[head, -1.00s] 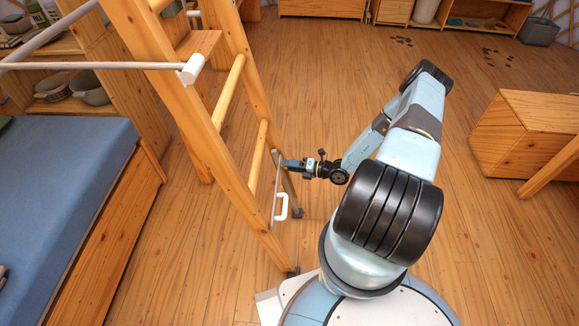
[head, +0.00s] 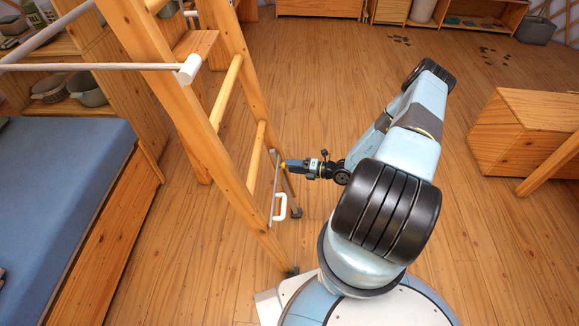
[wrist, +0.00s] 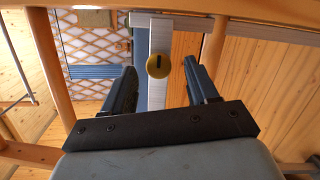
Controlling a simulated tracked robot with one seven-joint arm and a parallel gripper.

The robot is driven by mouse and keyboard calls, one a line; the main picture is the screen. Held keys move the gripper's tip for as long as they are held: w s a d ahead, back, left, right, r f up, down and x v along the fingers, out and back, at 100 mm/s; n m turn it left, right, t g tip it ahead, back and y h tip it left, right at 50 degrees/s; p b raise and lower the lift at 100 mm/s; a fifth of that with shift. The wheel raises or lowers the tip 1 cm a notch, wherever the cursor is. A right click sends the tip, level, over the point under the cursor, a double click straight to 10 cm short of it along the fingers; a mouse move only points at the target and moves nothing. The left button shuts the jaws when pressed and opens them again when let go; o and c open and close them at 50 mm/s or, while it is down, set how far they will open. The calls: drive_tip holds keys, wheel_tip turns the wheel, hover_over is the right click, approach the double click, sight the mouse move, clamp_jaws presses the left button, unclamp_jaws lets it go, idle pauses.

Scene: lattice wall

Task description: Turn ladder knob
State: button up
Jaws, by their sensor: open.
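The ladder knob (wrist: 158,66) is a round yellow disc with a short dark upright mark, on a pale metal strip in the wrist view. A small yellow spot at the ladder shows in the head view, just left of my gripper (head: 287,165). In the wrist view my gripper (wrist: 160,75) is open, with one dark finger on each side of the knob. The knob appears centred between the fingers, and I cannot tell whether they touch it. The wooden ladder (head: 218,150) leans at the left in the head view.
A white handle (head: 280,208) hangs on the ladder's lower part, close below my gripper. A blue-topped bed (head: 60,190) is at the left. A wooden box (head: 520,135) stands at the right. The floor between is clear.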

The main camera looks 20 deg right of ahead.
drive_tip(key=v, duration=1.2)
drive_tip(key=shift+w+f, duration=0.15)
drive_tip(key=w+a+r+n+g+h, duration=0.1)
drive_tip(key=a+r+n+g+h, duration=0.15)
drive_tip(key=r+n, duration=0.75)
drive_tip(key=a+r+n+g+h, duration=0.1)
drive_tip(key=r+n+g, duration=0.35)
drive_tip(key=r, duration=1.05)
drive_tip(key=w+a+r+n+g+h, duration=0.1)
drive_tip(key=a+r+n+g, duration=0.15)
drive_tip(key=r+n, duration=0.8)
drive_tip(key=s+a+r+n+h, duration=0.2)
drive_tip(key=s+r, duration=0.1)
drive_tip(key=r, duration=0.3)
drive_tip(key=s+a+r+n+t+h, duration=0.1)
drive_tip(key=s+a+r+n+h, duration=0.15)
drive_tip(key=r, duration=0.45)
drive_tip(key=s+a+r+n+h, duration=0.1)
drive_tip(key=s+r+n, duration=0.1)
drive_tip(key=s+r, duration=0.3)
drive_tip(key=s+a+r+n+t+h, duration=0.1)
drive_tip(key=s+r+n+t+h, duration=0.2)
drive_tip(key=s+r+n+t, duration=0.2)
drive_tip(key=shift+s+a+r+n, duration=0.2)
drive_tip(key=shift+s+r+n, duration=1.35)
drive_tip(key=shift+s+r, duration=1.75)
drive_tip(key=shift+s+f, duration=0.25)
drive_tip(key=shift+f, duration=0.05)
